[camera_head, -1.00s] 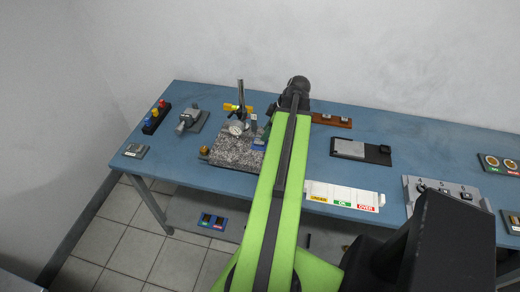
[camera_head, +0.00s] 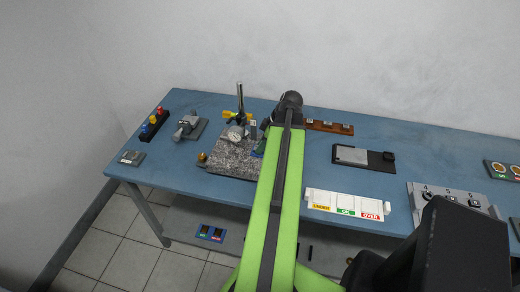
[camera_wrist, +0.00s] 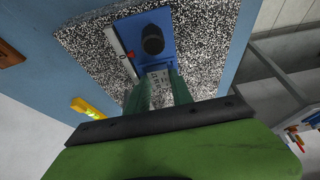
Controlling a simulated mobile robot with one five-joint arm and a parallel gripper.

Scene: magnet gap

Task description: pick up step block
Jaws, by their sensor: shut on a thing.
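The step block (camera_wrist: 159,84) is a small light grey piece with dark marks. In the wrist view it sits between the two green fingers of my gripper (camera_wrist: 159,98), which is shut on it. It is held over or against the edge of a blue fixture (camera_wrist: 168,32) with a black knob. I cannot tell whether it touches the fixture. The fixture is on the speckled granite plate (camera_wrist: 205,50), also seen in the head view (camera_head: 230,165). In the head view my arm hides most of the gripper and the block.
A dial gauge (camera_head: 235,133) on an upright post (camera_head: 240,98) stands on the granite plate, close left of my arm. A brown rack (camera_head: 330,127) with small blocks is behind right. A white sorting tray (camera_head: 345,203) lies at the front. A dark tray (camera_head: 363,157) is right.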

